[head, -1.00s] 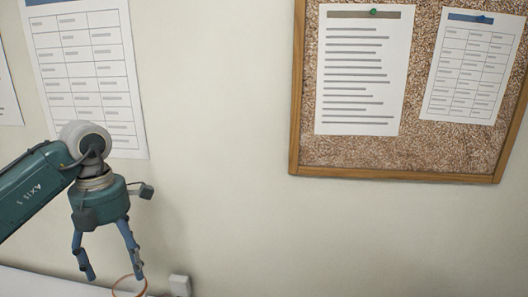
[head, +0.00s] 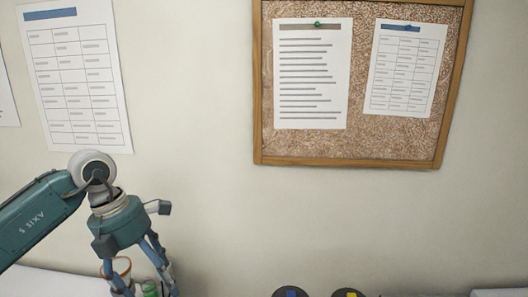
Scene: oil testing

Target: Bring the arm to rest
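My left arm comes in from the left, and its gripper (head: 142,284) hangs downward in front of the wall in the lower left of the head view. Its two fingers are spread apart, with no object visible between them that I can say is held. The lower ends of the fingers reach near the bottom edge of the view. Behind the fingers is an orange-rimmed container (head: 121,267), partly hidden. A small green-topped item (head: 150,289) shows near the fingers, and I cannot tell what it is. My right gripper is out of view.
Two dark round tops, one with a blue mark (head: 290,293) and one with a yellow mark (head: 348,293), show at the bottom edge. A pale object (head: 497,293) is at the bottom right. A cork board (head: 360,148) and a paper chart (head: 75,80) are on the wall.

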